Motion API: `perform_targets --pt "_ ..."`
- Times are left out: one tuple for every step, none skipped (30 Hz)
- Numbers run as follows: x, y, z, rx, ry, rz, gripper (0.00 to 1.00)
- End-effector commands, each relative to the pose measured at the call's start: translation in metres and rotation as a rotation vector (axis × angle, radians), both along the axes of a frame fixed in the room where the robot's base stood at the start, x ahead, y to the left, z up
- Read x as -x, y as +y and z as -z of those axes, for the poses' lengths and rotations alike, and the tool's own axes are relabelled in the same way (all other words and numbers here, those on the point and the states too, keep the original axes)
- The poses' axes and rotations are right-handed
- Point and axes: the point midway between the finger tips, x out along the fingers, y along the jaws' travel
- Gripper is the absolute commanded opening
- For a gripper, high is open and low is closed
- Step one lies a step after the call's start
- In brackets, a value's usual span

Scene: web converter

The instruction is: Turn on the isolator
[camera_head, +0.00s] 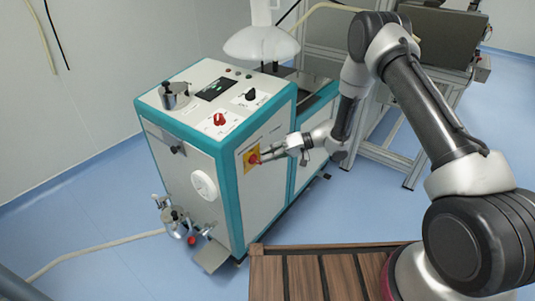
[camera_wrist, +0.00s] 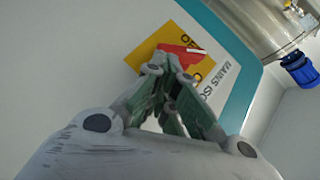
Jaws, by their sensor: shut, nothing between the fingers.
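The isolator is a red rotary handle (camera_head: 254,158) on a yellow square plate (camera_head: 248,162), on the teal-edged side of the white machine. My gripper (camera_head: 263,155) is shut, with its fingertips at the handle, from the right. In the wrist view the red handle (camera_wrist: 182,54) shows just beyond my closed fingertips (camera_wrist: 172,58), in front of the yellow plate (camera_wrist: 150,48). The fingertips cover part of the handle, and I cannot tell whether they touch it. Lettering that reads in part "MAINS ISO" shows beside the plate.
The white and teal machine (camera_head: 190,155) has a red knob (camera_head: 219,119), a black knob (camera_head: 250,94) and a screen (camera_head: 215,89) on top. A wooden slatted surface (camera_head: 320,274) lies in front. A metal frame (camera_head: 395,150) stands behind my arm.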

Motion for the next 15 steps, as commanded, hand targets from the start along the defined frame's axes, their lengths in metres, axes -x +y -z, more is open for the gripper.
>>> perform_targets --pt "-0.0003 -0.0005 0.0025 -0.012 0.018 0.001 0.00" --pt "-0.0004 -0.0006 0.0030 -0.021 0.028 0.002 0.00" --pt "-0.0005 -0.0006 0.0036 -0.033 0.043 0.001 0.00" --pt "-0.0006 -0.0006 0.0045 -0.040 0.054 0.002 0.00" --pt "-0.0005 -0.0005 0.0051 -0.049 0.063 0.000 0.00" --pt "-0.0003 -0.0003 0.0057 -0.060 0.077 0.000 0.00" --pt "-0.0003 -0.0004 0.0064 -0.067 0.087 0.000 0.00" --pt "-0.0003 -0.0004 0.0070 -0.075 0.097 0.000 0.00" --pt "-0.0004 -0.0003 0.0078 -0.085 0.110 0.000 0.00" --pt "-0.0005 -0.0003 0.0087 -0.093 0.120 0.000 0.00" --pt "-0.0005 -0.0003 0.0092 -0.101 0.130 0.000 0.00" --pt "-0.0004 -0.0002 0.0097 -0.112 0.143 0.001 0.00" --pt "-0.0003 -0.0002 0.0105 -0.119 0.154 0.000 0.00" --pt "-0.0003 -0.0002 0.0113 -0.126 0.164 0.001 0.00" --pt "-0.0004 -0.0002 0.0119 -0.137 0.176 0.000 0.00"
